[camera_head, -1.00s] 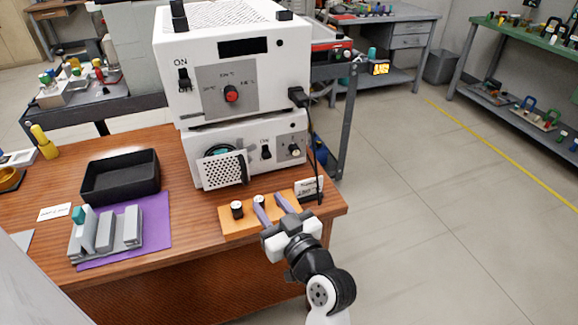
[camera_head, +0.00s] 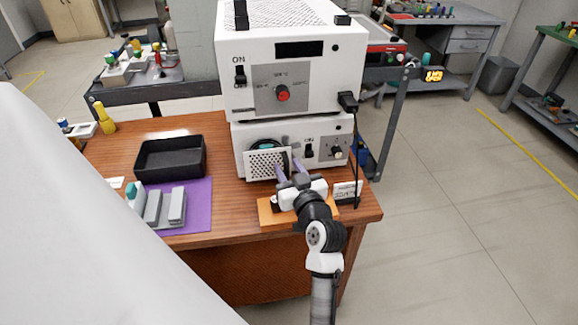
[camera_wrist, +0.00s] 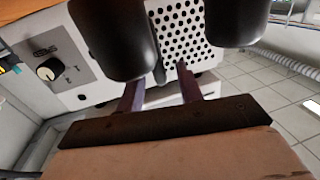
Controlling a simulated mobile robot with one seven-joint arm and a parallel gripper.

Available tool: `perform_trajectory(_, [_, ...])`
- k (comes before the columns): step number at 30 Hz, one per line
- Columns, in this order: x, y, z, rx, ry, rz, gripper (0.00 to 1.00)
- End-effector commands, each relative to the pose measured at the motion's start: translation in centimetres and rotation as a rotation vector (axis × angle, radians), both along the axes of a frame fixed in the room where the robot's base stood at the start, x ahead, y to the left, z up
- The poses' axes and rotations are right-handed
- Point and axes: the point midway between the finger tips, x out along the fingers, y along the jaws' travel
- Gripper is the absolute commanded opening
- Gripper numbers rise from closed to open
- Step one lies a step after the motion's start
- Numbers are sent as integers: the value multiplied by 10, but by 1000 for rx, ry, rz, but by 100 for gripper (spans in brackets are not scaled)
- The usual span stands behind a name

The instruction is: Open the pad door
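The pad door is most likely the white perforated panel (camera_head: 265,164) on the front of the lower white machine (camera_head: 243,137). A dark round part shows behind its upper edge. A black upright piece (camera_head: 287,158) is at its right edge. My gripper (camera_head: 289,168) is just in front of that right edge, with its two purple fingers apart. The wrist view shows the fingers (camera_wrist: 160,90) apart, the perforated panel (camera_wrist: 180,32) beyond them and a dark piece between them. I cannot tell whether they touch it.
A black cable hangs at the machine's right. A black tray (camera_head: 170,174) and grey blocks on a purple mat (camera_head: 199,212) are to the left.

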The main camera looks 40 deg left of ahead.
Motion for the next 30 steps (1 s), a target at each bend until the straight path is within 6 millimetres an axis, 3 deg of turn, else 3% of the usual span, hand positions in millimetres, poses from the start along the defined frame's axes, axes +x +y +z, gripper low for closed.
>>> perform_trajectory(9, [1,2,0,1,0,0,35])
perform_trajectory(17, [1,2,0,1,0,0,1])
perform_trajectory(30, [0,5,0,0,0,-4,0])
